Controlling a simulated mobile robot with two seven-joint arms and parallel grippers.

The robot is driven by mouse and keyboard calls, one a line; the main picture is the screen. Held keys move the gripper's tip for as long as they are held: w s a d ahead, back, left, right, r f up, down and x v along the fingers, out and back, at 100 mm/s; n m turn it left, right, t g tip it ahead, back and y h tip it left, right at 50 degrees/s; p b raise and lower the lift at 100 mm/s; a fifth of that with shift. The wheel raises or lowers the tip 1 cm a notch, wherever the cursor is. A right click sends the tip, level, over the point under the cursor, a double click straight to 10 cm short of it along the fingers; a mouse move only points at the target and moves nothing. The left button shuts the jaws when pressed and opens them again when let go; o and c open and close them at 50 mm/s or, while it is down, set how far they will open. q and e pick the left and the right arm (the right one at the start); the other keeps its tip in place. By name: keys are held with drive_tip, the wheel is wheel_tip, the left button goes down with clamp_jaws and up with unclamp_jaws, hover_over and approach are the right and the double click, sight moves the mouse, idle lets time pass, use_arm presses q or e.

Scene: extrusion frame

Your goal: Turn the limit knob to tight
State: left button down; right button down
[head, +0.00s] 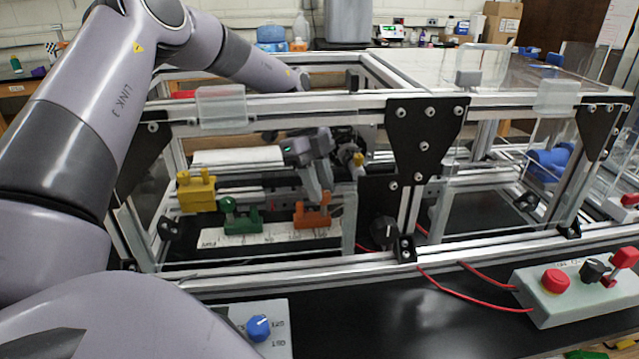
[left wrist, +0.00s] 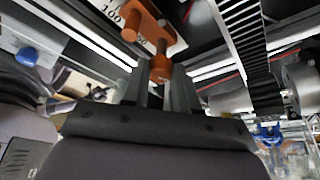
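An orange stop block (head: 312,221) stands by the white ruler (head: 270,236) inside the extrusion frame. My left arm reaches over the frame, and its gripper (head: 318,195) points down just above the orange block. In the left wrist view, an orange knob (left wrist: 160,68) on this block lies at the fingertips, between the two dark fingers. A gap shows between the fingers, but I cannot tell whether they touch the knob. Which knob is the limit knob is not marked legibly. A green stop (head: 242,218) and a yellow stop (head: 196,192) stand to the left. My right gripper is out of view.
The frame's front rails (head: 290,268) and black corner plate (head: 427,135) surround the working space. A black knob (head: 384,232) sits near the middle post. A box with a blue knob (head: 259,328) is in front; a red-button box (head: 560,300) is at right.

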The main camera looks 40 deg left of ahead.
use_arm(q)
drive_tip(key=shift+w+f+m+b, duration=0.1)
drive_tip(key=shift+f+m+b, duration=0.15)
drive_tip(key=shift+b, duration=0.35)
drive_tip(key=shift+r+m, duration=0.2)
drive_tip(key=shift+m, duration=0.25)
drive_tip(key=c, duration=0.9)
unclamp_jaws()
drive_tip(key=shift+o, duration=0.2)
drive_tip(key=shift+r, duration=0.1)
drive_tip(key=b+v, duration=0.1)
drive_tip(key=v, duration=0.6)
